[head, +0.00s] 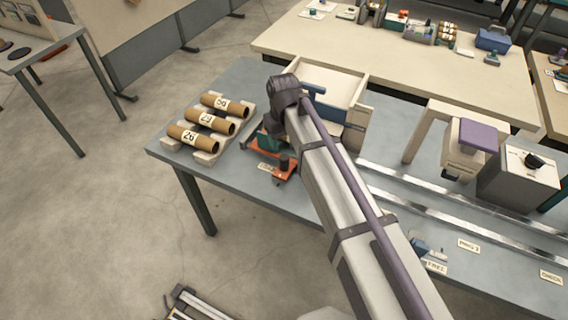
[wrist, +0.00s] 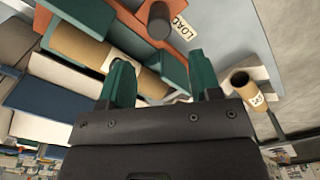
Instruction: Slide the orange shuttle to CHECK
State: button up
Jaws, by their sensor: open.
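The orange shuttle (head: 287,174) sits at the left end of the table, by a LOAD label. It has a dark upright knob (wrist: 160,20) and shows in the wrist view as an orange plate (wrist: 183,47) with teal sides. A cardboard tube (wrist: 82,46) lies along it. My gripper (wrist: 162,72) is open, its two green fingers apart over the shuttle and tube. I cannot tell whether they touch anything. In the head view my arm hides part of the shuttle. The CHECK label (head: 551,276) lies at the far right front of the table.
Metal rails (head: 450,215) run rightward along the table. Numbered cardboard tubes (head: 209,121) rest in a rack at left. A pale open box (head: 331,83) stands behind my gripper. A purple-topped unit (head: 478,136) and a grey box (head: 520,180) stand behind the rails at right.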

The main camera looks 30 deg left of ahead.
aim_at(283, 155)
notch_tip(283, 155, down, 11)
jog(key=b, duration=1)
jog(key=shift+r, duration=0.15)
grip_shut()
